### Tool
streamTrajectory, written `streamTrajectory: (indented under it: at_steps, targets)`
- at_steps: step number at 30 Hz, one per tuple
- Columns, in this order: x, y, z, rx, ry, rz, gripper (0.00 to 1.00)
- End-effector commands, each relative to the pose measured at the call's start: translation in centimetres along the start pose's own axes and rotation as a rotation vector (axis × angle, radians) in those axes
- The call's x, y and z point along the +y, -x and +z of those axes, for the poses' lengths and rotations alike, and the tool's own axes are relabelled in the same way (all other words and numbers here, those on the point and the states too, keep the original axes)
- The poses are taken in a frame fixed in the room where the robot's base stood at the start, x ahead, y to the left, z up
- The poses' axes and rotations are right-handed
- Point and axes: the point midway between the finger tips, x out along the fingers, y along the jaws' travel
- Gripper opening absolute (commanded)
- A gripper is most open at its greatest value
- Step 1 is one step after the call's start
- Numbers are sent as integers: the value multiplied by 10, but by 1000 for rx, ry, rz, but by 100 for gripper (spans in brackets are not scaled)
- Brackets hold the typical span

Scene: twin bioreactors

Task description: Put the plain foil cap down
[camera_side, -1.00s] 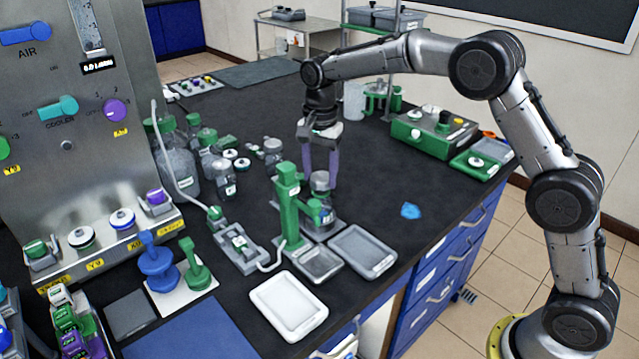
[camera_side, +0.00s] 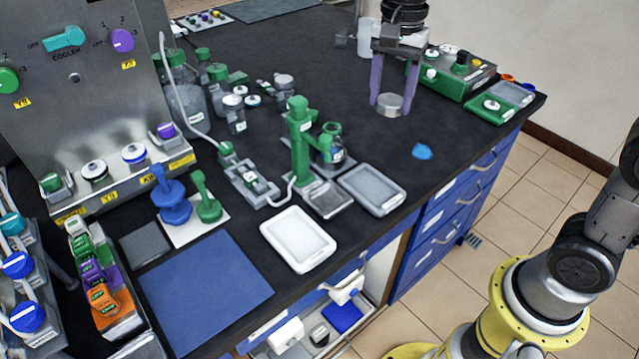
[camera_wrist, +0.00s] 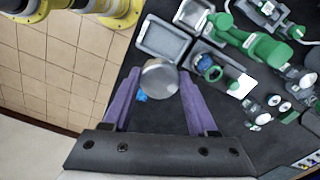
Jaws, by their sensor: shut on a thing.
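The plain foil cap (camera_side: 389,104) is a small silvery disc-shaped cap. My gripper (camera_side: 391,101), with long purple fingers, is shut on it. The cap hangs between the fingertips over the black bench, to the right of the green stand (camera_side: 301,150); I cannot tell exactly how high above the top it is. In the wrist view the cap (camera_wrist: 160,77) sits between the two purple fingers. The glass bottle (camera_side: 331,150) stands at the green stand, apart from my gripper.
A grey tray (camera_side: 371,187) and a white tray (camera_side: 298,240) lie near the front edge. A crumpled blue piece (camera_side: 422,151) lies on the bench in front of the gripper. A green box device (camera_side: 450,75) stands at the right. Bare bench surrounds the gripper.

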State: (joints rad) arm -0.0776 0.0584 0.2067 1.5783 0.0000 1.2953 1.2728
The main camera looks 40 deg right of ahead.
Motion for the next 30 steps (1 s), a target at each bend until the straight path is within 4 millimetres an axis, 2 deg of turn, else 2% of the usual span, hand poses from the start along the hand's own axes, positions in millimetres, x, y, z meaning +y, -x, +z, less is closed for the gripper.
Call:
streamTrajectory:
  at_steps: [5,7,14,18,21,26,30]
  targets:
    - [-3,-10,0,5,-102,-20,8]
    - [-2,-19,8,5,-145,-24,8]
    - [10,-54,70,0,-182,-23,8]
    - [28,-72,115,-2,-137,-14,8]
    - [40,-80,139,-1,-80,-3,8]
    - [51,-82,161,0,-6,5,8]
    - [46,-84,169,0,17,4,8]
